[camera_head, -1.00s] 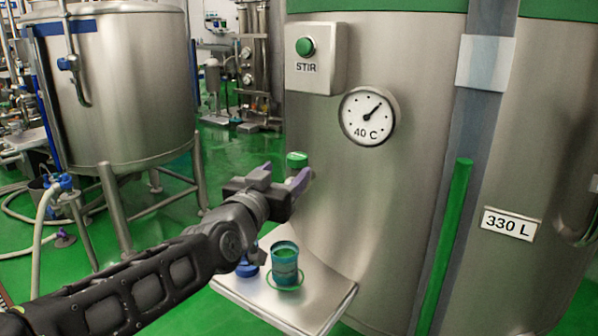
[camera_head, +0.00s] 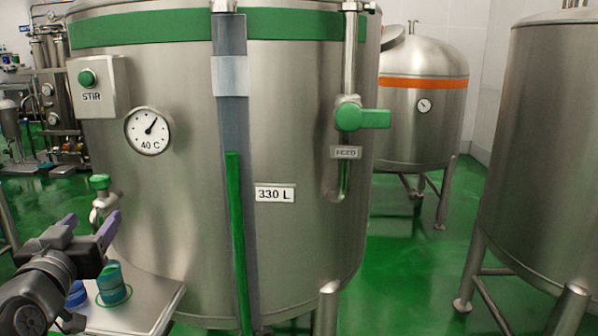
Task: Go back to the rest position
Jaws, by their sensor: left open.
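My left gripper (camera_head: 92,228) is at the lower left of the head view, its two purple-tipped fingers apart with nothing between them. It is in front of the big steel tank (camera_head: 300,240) and, in the picture, just below the green-topped sampling tap (camera_head: 101,190). A teal cup (camera_head: 112,284) stands upright on the small steel shelf (camera_head: 150,308), apart from the gripper. A blue cap-like item (camera_head: 76,294) sits beside the cup, partly hidden by my arm. My right gripper is not in view.
The tank carries a STIR button box (camera_head: 97,86), a 40 C dial (camera_head: 150,131), a level tube (camera_head: 235,215), a 330 L plate (camera_head: 275,194) and a green feed valve (camera_head: 362,116). An orange-banded tank (camera_head: 425,100) and another steel tank (camera_head: 545,150) stand right. Green floor (camera_head: 415,265) lies between.

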